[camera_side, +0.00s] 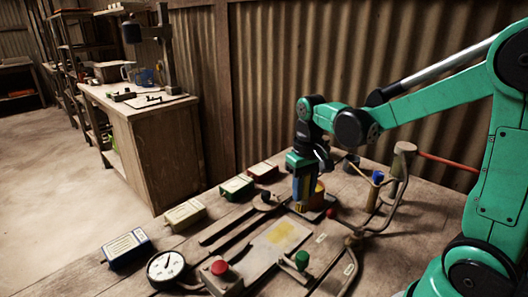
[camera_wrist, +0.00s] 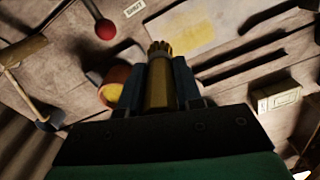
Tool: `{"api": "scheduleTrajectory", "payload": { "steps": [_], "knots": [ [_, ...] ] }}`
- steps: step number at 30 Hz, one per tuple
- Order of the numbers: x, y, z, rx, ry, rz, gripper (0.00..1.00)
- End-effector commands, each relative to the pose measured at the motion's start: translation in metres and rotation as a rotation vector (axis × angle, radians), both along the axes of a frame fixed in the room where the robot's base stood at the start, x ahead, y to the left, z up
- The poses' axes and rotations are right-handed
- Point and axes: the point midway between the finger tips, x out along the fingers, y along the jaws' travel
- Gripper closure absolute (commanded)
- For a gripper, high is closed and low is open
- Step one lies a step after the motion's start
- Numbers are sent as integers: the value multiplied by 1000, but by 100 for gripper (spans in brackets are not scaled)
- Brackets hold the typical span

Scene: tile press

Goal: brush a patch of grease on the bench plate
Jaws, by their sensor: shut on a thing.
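The bench plate (camera_side: 256,262) is a pale strip on the wooden bench in the side view, with a yellow grease patch (camera_side: 282,234) on it. The patch also shows as a faint yellow smear in the wrist view (camera_wrist: 190,34), on the pale plate beyond the fingertips. My gripper (camera_side: 303,204) is behind and slightly right of the patch in the side view, pointing down. In the wrist view its dark blue fingers (camera_wrist: 160,64) are shut on a brass-coloured brush (camera_wrist: 160,90) with bristles at its far end. The brush is mostly hidden in the side view; I cannot tell its tip's height.
A red and yellow round thing (camera_side: 319,192) stands close beside my gripper. A red-balled lever (camera_side: 330,213), green knob (camera_side: 302,259), red button (camera_side: 220,267) and dial gauge (camera_side: 165,266) surround the plate. Several coloured boxes line the left edge; bent pipes (camera_side: 397,196) rise at right.

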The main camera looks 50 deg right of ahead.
Motion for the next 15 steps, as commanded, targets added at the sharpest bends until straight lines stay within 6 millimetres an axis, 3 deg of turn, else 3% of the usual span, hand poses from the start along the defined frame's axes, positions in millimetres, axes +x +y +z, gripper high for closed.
{"api": "scheduleTrajectory", "payload": {
  "steps": [15],
  "knots": [
    [1, 0, -49, 0, 0, 0, 100]
  ]
}}
